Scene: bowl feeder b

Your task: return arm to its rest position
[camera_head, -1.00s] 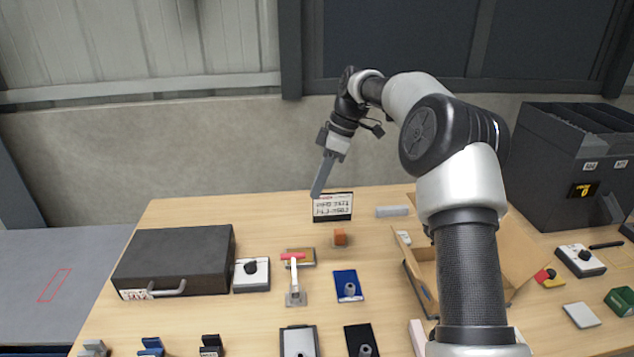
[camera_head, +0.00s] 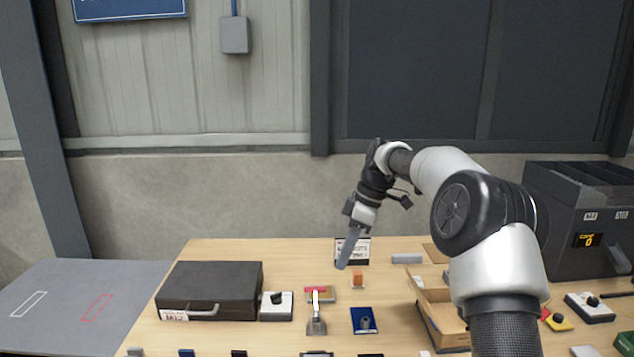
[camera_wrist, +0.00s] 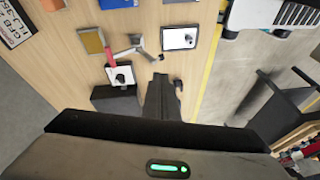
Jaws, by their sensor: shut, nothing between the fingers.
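My gripper (camera_head: 343,263) hangs above the back of the wooden table in the head view, pointing down and slightly left, in front of the small lettered sign (camera_head: 361,251). Its fingers are together with nothing between them. In the wrist view the shut fingers (camera_wrist: 160,85) stand out over the table edge of the picture's middle. My arm rises at the right and bends over toward the gripper. It touches no object that I can see.
A black case (camera_head: 210,289) lies at the table's left. An open cardboard box (camera_head: 440,318) and a dark bin unit (camera_head: 575,225) stand right. An orange block (camera_head: 357,279), a red-handled tool (camera_head: 316,318) and a blue plate (camera_head: 364,320) lie between. The space above the table's left is free.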

